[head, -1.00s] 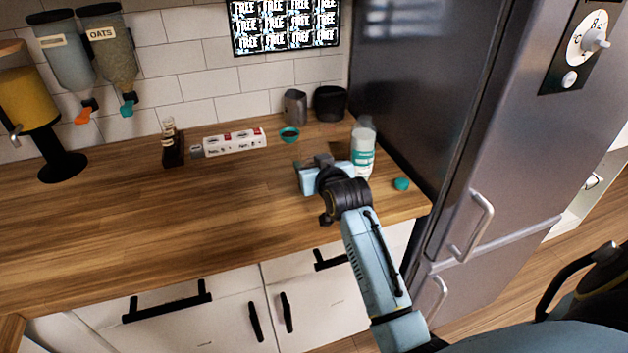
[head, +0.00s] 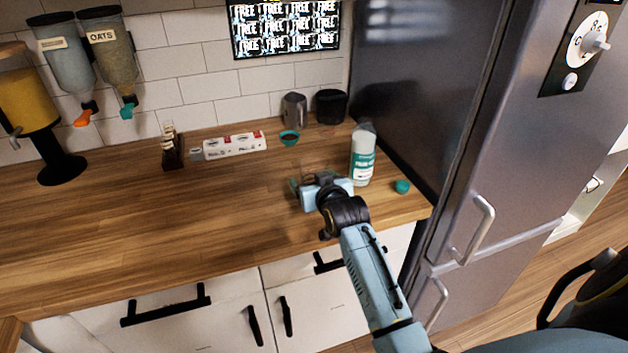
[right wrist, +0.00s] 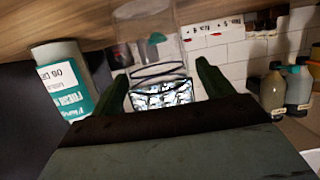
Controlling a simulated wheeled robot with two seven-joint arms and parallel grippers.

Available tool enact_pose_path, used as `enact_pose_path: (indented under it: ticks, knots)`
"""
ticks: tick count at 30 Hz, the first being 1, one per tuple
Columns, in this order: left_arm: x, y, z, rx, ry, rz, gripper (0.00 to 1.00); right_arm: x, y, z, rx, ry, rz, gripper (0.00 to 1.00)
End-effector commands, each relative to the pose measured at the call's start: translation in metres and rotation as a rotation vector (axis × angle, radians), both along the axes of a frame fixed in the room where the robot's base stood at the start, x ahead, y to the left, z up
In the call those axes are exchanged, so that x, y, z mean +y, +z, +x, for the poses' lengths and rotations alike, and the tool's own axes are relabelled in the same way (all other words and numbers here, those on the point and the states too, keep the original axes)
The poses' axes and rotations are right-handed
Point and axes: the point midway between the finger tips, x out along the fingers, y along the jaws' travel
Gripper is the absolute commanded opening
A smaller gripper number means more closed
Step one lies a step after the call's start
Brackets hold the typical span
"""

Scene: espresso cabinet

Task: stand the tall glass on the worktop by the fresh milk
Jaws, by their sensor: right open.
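The tall glass (right wrist: 155,45) is clear and hard to make out; in the right wrist view, which is upside down, it looks upright on the worktop, in line with the gap between my fingers. In the head view it is only a faint outline (head: 318,168) just behind my gripper. My right gripper (head: 303,184) is open, with its fingers (right wrist: 160,82) apart and the glass beyond or between the tips; contact cannot be told. The fresh milk bottle (head: 363,158) stands right of my gripper; its label also shows in the right wrist view (right wrist: 68,85). My left gripper is out of view.
A teal cap (head: 402,187) lies right of the milk, near the fridge (head: 440,110). A teal bowl (head: 289,138), grey pitcher (head: 294,110), black container (head: 331,106) and white carton row (head: 235,146) stand at the back.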

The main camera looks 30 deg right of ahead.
Motion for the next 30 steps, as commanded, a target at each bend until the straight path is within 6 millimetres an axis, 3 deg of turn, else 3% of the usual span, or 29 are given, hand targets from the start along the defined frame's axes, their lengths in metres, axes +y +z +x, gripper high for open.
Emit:
enact_pose_path:
  ticks: [8,21,30]
  knots:
    - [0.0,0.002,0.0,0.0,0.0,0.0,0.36,0.002,0.006,-0.009,-0.001,0.0,0.0,0.79]
    - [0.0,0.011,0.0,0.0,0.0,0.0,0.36,0.021,0.03,-0.086,0.001,0.0,0.0,0.79]
    - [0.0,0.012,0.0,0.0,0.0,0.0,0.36,0.027,0.038,-0.111,0.0,0.0,0.0,0.79]
